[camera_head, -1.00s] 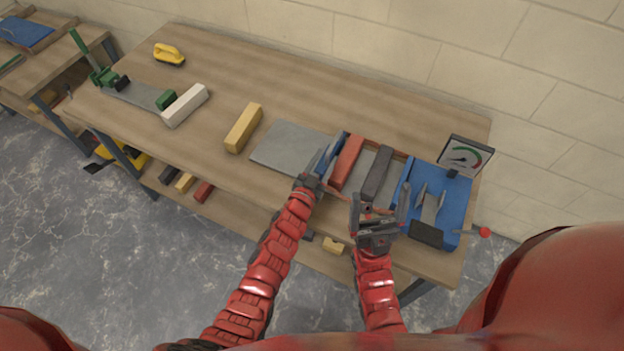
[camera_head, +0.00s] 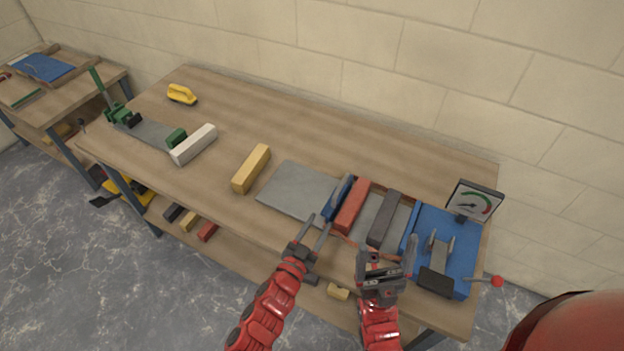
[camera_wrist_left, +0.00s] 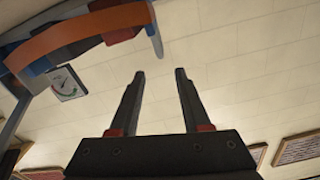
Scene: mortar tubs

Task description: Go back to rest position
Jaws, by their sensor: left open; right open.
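My left gripper (camera_head: 316,231) is open and empty in the head view, just in front of the grey plate and the blue block. It also shows in the left wrist view (camera_wrist_left: 160,75), with its two fingers apart and the wall behind them. My right gripper (camera_head: 387,245) is open and empty, below the tray of blocks and left of the blue fixture. A blue block (camera_head: 338,197), a red block (camera_head: 352,205) and a dark grey block (camera_head: 383,219) stand side by side in the tray area.
The wooden workbench (camera_head: 300,120) carries a grey plate (camera_head: 292,188), a yellow block (camera_head: 251,168), a white block (camera_head: 194,144), a yellow-handled tool (camera_head: 182,94) and a blue fixture (camera_head: 460,250) with a dial gauge (camera_head: 474,202). The bench's back middle is clear.

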